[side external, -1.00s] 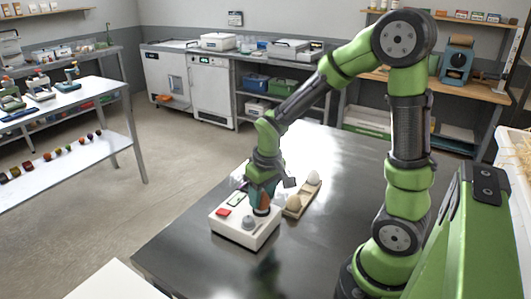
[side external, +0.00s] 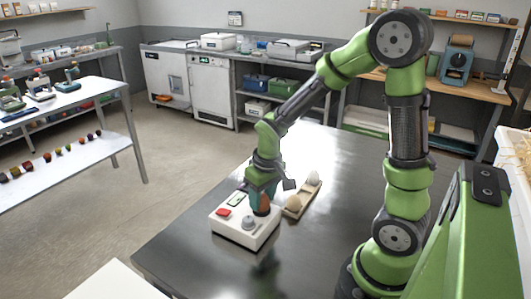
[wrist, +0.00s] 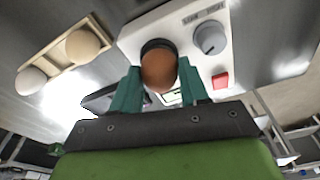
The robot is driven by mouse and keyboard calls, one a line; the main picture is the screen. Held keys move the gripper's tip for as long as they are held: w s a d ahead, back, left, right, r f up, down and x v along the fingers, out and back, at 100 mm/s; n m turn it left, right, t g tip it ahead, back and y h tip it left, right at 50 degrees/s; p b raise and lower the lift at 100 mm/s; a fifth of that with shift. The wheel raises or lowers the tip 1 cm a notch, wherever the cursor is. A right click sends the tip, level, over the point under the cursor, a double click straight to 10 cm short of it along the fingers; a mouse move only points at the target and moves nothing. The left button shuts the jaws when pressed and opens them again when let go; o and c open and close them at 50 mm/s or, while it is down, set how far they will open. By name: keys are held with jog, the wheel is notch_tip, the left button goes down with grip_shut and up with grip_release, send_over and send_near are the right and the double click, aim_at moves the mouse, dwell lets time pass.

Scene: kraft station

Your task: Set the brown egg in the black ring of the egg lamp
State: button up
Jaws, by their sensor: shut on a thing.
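The brown egg (wrist: 159,71) is between the two teal fingers of my gripper (wrist: 158,88) in the wrist view. My gripper is shut on it. The egg also shows in the side view (side external: 264,203), upright over the black ring. The black ring (wrist: 158,46) of the egg lamp shows as a dark rim just past the egg. The egg hides most of the ring, and I cannot tell whether the egg touches it. The egg lamp (side external: 238,231) is a white box with a grey knob (wrist: 210,38) and a red button (wrist: 220,81).
A wooden egg holder (side external: 304,197) with two pale eggs (wrist: 82,45) stands right beside the lamp. The dark metal table (side external: 200,265) is clear in front of the lamp and behind the holder.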

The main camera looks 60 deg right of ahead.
jog(key=shift+f, duration=0.15)
dwell(0.3)
jog(key=o, duration=0.9)
jog(key=shift+r, duration=4)
